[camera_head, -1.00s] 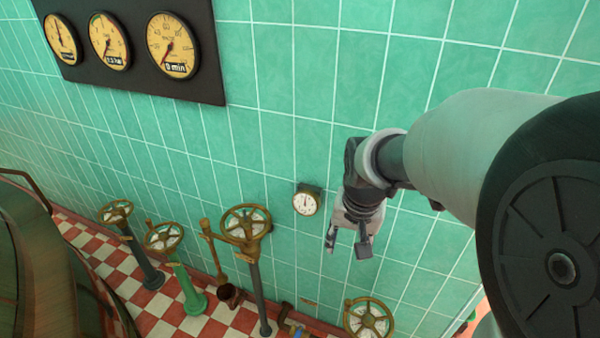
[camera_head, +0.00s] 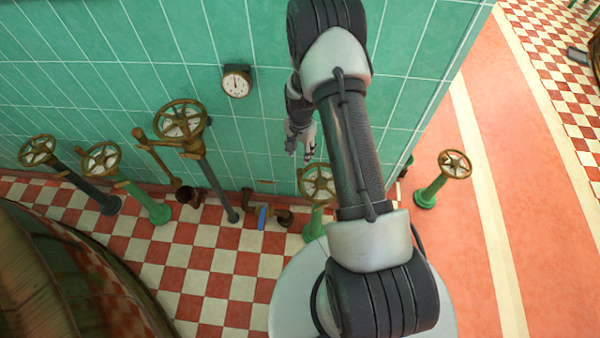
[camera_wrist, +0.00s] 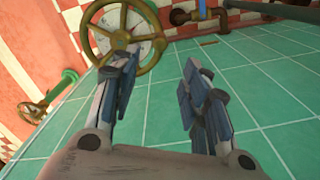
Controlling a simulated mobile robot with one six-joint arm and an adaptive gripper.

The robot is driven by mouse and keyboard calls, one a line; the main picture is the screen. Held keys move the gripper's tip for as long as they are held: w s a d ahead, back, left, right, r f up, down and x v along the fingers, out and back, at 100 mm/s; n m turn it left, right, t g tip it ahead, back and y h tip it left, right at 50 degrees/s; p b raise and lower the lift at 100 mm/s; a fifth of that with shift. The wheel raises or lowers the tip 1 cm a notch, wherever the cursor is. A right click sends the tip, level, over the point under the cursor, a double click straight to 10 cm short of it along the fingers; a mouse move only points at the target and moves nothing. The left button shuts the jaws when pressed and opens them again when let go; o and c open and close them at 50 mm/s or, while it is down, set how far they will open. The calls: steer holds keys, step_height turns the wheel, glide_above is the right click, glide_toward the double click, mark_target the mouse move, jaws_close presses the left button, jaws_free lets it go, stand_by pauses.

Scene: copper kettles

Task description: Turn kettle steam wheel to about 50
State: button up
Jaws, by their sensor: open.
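Several brass handwheels with pale dials stand on posts along the tiled wall; I cannot tell by label which one is the steam wheel. The nearest to my gripper (camera_head: 301,152) is a handwheel (camera_head: 317,196) on a green post, partly hidden by my arm. My gripper is above it, near the wall. In the wrist view my gripper (camera_wrist: 160,68) is open and empty. A brass wheel (camera_wrist: 152,60) lies beyond the left finger, which overlaps its rim; contact cannot be told. Dial numbers are unreadable.
Other wheels stand at left: one on a dark post (camera_head: 37,150), one on a green post (camera_head: 101,158), and a taller one (camera_head: 180,121). A small gauge (camera_head: 236,82) is on the wall. Another green-post wheel (camera_head: 455,163) stands at right on open floor. A copper kettle (camera_head: 50,275) fills the lower left.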

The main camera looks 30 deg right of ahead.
mark_target(300, 170)
step_height(300, 170, down, 15)
steer(key=b, duration=0.3)
steer(key=shift+r, duration=0.15)
steer(key=shift+c, duration=0.3)
jaws_close()
stand_by(0.4)
